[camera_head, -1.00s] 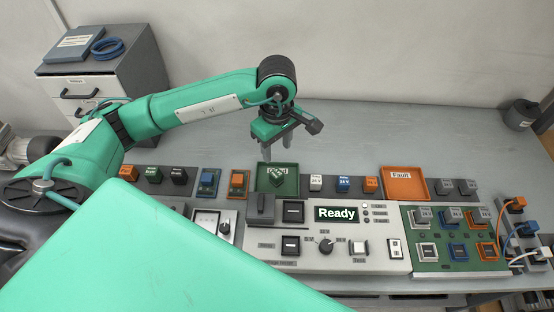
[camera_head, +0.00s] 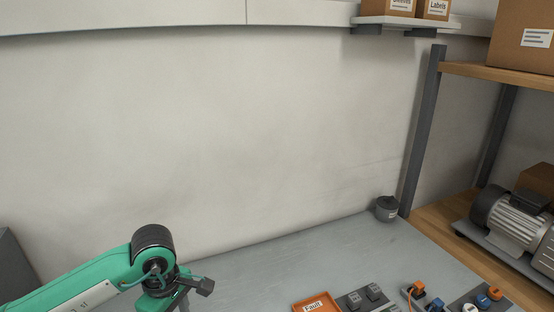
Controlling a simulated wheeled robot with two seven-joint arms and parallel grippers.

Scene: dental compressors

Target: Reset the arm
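My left arm comes in from the lower left in the head view, green with a dark round wrist joint. My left gripper (camera_head: 172,302) points down over the grey bench (camera_head: 255,262), and its fingertips are cut off by the bottom edge of the picture. I cannot see whether its fingers are apart or closed. My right arm and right gripper are not in the picture.
An orange Fault tray (camera_head: 316,304) and grey relay-like blocks (camera_head: 364,296) lie at the bench's front. A dark round pot (camera_head: 386,208) stands at its far right corner. A wooden shelf rack (camera_head: 441,212) with a motor (camera_head: 515,222) stands at right.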

